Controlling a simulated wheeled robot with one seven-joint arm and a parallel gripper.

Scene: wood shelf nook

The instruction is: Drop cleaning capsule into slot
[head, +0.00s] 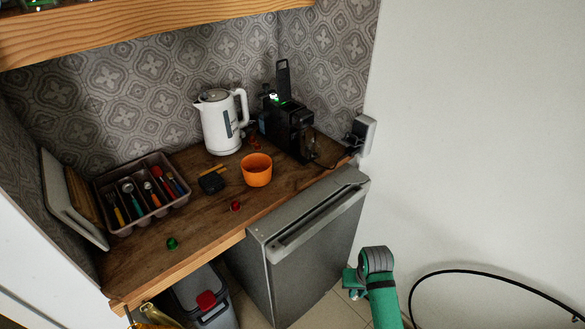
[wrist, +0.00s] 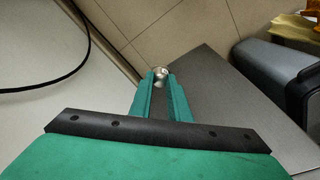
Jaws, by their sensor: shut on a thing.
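My gripper (wrist: 160,82) is shut on a small silvery capsule (wrist: 160,74), held between the fingertips in the wrist view. In the head view my gripper (head: 352,283) is low at the right, in front of the grey appliance and below counter height; the capsule cannot be made out there. The black coffee machine (head: 293,130) stands at the back right of the wooden counter. Its lever (head: 283,76) is raised upright, and a bright spot with a green light (head: 274,98) shows at its top. The inside of the slot cannot be made out.
On the counter (head: 200,230) are a white kettle (head: 220,122), an orange cup (head: 257,172), a cutlery tray (head: 122,228), a red capsule (head: 235,206) and a green capsule (head: 171,243). The grey appliance (head: 310,250) stands under the counter beside a bin (head: 203,297). A shelf overhangs (head: 150,25).

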